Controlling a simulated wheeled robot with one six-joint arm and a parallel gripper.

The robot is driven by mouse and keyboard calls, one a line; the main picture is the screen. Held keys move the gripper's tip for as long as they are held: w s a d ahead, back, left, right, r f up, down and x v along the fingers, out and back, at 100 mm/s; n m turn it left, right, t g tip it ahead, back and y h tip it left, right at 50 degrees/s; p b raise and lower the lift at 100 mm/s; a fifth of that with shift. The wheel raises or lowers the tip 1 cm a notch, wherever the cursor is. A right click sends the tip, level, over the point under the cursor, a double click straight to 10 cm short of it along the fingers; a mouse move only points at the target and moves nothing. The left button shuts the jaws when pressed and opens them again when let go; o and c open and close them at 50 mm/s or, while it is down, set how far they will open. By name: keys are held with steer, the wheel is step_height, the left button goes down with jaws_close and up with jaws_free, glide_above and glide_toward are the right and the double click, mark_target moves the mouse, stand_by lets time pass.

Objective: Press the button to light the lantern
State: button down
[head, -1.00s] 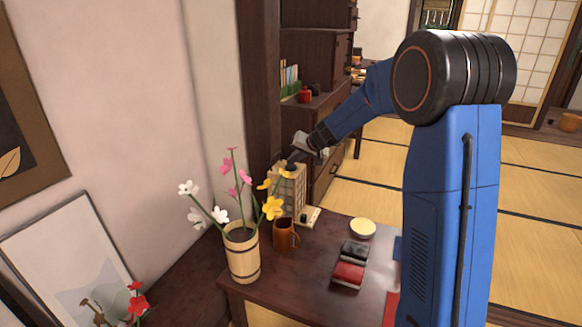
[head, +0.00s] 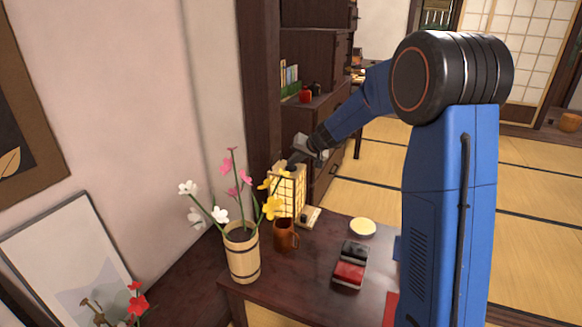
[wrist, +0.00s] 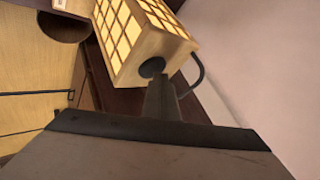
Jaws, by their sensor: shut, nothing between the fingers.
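The lantern (head: 289,187), a wooden box with a grid of panels, stands at the far end of the dark table beside the vase. Its panels glow pale yellow; it also shows lit in the wrist view (wrist: 128,32). A round dark knob (wrist: 151,67) sits on the lantern's wooden end face; I cannot tell for sure that it is the button. My gripper (head: 293,160) is at the lantern's top. In the wrist view my shut, empty fingers (wrist: 159,88) point at the knob, very close; contact is unclear.
A wooden vase of flowers (head: 243,256) and a brown mug (head: 285,236) stand close to the lantern. A small pale block (head: 311,216), a yellow-topped bowl (head: 362,227) and a red and black box (head: 350,265) lie rightward. A dark cabinet (head: 318,125) stands behind.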

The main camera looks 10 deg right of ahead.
mark_target(293, 169)
steer(key=shift+r, duration=0.8)
step_height(293, 169, up, 6)
stand_by(0.7)
